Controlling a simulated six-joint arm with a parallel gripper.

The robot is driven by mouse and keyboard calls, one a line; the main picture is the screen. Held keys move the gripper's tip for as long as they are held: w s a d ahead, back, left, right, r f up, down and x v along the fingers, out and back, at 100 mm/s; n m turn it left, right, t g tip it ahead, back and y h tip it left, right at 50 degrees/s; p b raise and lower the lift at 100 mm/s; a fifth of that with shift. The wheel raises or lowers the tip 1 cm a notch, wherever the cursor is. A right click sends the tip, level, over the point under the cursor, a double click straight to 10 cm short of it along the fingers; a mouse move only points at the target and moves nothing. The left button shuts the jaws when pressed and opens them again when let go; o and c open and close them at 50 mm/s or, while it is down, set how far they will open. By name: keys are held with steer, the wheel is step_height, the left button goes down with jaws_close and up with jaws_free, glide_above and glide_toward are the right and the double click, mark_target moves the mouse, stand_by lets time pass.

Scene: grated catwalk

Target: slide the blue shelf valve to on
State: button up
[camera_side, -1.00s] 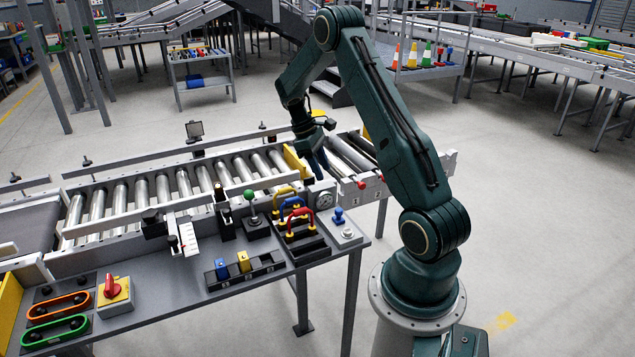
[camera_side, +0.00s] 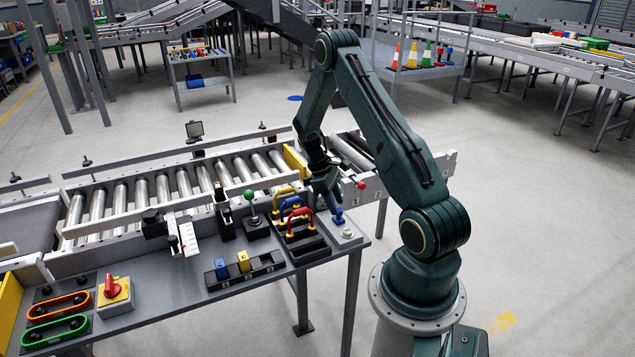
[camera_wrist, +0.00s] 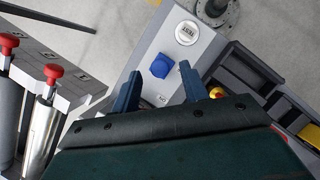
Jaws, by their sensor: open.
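A blue knob (camera_side: 338,216) stands on a pale plate at the right end of the bench. In the wrist view, the blue knob (camera_wrist: 161,66) shows ahead, between the lines of my two fingers. My gripper (camera_side: 328,206) is open and empty, pointing down just above and left of the knob in the side view. Its two blue fingers (camera_wrist: 158,78) are apart, and I see no contact. A blue slider block (camera_side: 221,268) sits in a black rail beside a yellow block (camera_side: 244,261). I cannot tell which blue part is the shelf valve, and no on mark is readable.
Yellow, blue and red arched handles (camera_side: 301,222) stand close left of my gripper. A white round button (camera_wrist: 187,33) is on the knob's plate. Red knobs (camera_wrist: 53,72) sit on the conveyor edge. A green-topped lever (camera_side: 250,196) stands farther left.

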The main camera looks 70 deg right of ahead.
steer(key=shift+x, duration=0.9)
steer(key=shift+c, duration=0.4)
jaws_close()
steer(key=shift+w+d, duration=1.25)
steer(key=shift+o, duration=0.4)
jaws_free()
